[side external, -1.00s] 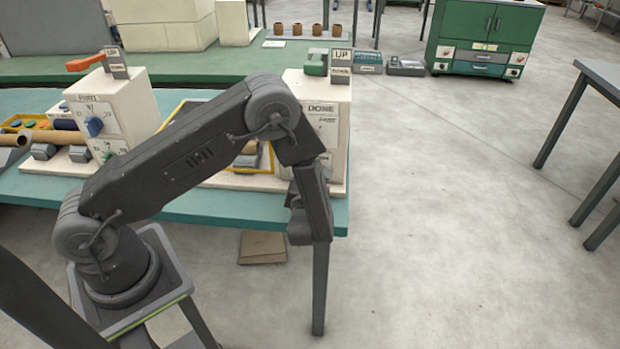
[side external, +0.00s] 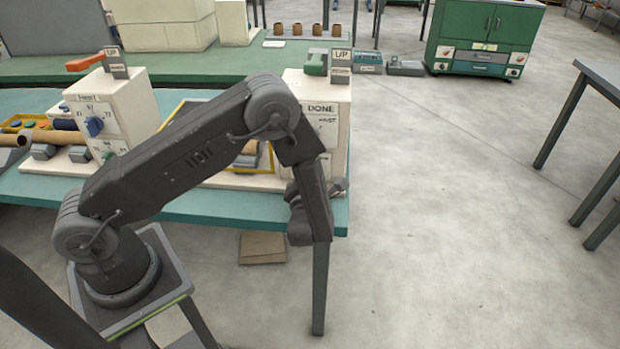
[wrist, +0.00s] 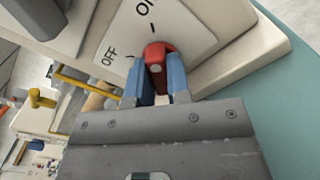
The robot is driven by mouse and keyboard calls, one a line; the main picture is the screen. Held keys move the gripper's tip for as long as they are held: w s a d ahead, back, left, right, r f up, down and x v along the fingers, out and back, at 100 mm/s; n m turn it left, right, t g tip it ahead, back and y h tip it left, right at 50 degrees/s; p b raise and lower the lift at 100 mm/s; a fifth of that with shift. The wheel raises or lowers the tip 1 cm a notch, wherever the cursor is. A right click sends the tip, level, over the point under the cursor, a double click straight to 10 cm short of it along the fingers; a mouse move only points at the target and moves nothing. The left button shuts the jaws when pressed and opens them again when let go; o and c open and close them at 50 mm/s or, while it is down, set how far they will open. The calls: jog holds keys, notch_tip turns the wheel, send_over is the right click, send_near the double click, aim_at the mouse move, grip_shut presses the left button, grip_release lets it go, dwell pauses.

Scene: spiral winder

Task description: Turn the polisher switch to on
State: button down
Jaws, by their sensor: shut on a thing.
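The red switch knob (wrist: 156,54) sits on a white plate (wrist: 185,35) marked OFF at left and ON at the top in the wrist view. My gripper (wrist: 155,76) has its two blue fingers on either side of the knob, shut on it. The knob's top points roughly up toward the tick below ON; its exact angle is hard to tell. In the side view, the switch and my fingertips are hidden behind my arm at the white machine (side external: 340,110) on the right.
The teal bench (side external: 180,205) carries another white machine (side external: 125,110) with a blue knob (side external: 94,126) and orange lever. A yellow-rimmed tray (side external: 266,155) lies between the machines. In the wrist view, a yellow part (wrist: 42,100) shows at left. Floor right of the bench is open.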

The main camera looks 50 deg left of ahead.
jog(key=c, duration=1.1)
grip_release()
jog(key=v, duration=1.3)
jog(key=shift+s+d, duration=0.25)
jog(key=shift+s, duration=0.05)
jog(key=shift+r, duration=0.1)
